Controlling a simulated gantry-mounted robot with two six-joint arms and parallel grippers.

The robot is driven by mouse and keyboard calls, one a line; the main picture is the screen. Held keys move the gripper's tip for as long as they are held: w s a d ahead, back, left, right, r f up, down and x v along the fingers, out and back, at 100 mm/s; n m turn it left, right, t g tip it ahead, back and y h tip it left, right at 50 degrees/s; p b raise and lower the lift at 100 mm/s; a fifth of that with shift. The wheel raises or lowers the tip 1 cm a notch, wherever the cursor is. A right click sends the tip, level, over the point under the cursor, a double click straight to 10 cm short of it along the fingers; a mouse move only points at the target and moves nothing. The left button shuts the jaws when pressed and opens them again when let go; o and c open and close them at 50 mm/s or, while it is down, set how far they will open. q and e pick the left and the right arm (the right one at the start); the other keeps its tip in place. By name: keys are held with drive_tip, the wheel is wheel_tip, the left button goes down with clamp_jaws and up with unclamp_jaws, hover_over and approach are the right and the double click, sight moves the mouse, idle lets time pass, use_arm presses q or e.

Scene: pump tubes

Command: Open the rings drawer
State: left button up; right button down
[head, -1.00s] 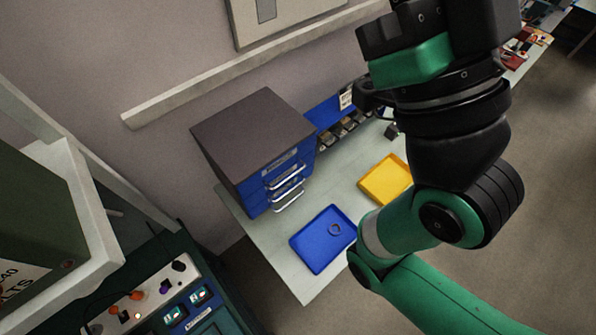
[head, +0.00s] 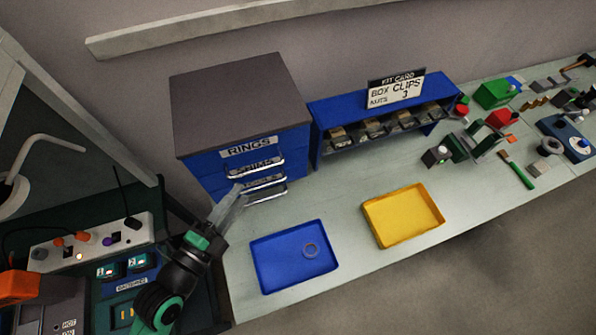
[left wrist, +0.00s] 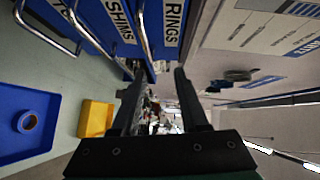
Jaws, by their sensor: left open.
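The drawer cabinet (head: 240,115) has a dark top and blue drawer fronts, and it stands at the back left of the bench. The rings drawer (head: 248,147) is the top one, with a white RINGS label and a bar handle (head: 256,166); it looks shut. Its label also shows at the top of the left wrist view (left wrist: 173,22), with the SHIMS drawer (left wrist: 121,20) beside it. My left gripper (head: 236,196) is open and empty, in front of the lower drawers. My right gripper is out of view.
A blue tray (head: 270,276) with a ring (head: 310,250) lies in front of the cabinet. A yellow tray (head: 385,236) lies to its right. A blue bin rack (head: 330,115) with a kit card stands right of the cabinet. A control panel (head: 90,245) is at the left.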

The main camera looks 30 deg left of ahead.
sight(259, 170)
use_arm(q)
drive_tip(key=shift+g+y, duration=0.3)
drive_tip(key=w+f, duration=0.1)
drive_tip(key=w, duration=0.2)
drive_tip(key=w+a+f, duration=0.1)
drive_tip(key=w, duration=0.2)
drive_tip(key=w+a+f, duration=0.1)
drive_tip(key=w, duration=0.3)
drive_tip(key=shift+w+f+p, duration=0.1)
drive_tip(key=shift+f+p, duration=0.15)
drive_tip(key=shift+p, duration=0.1)
clamp_jaws()
idle(0.8)
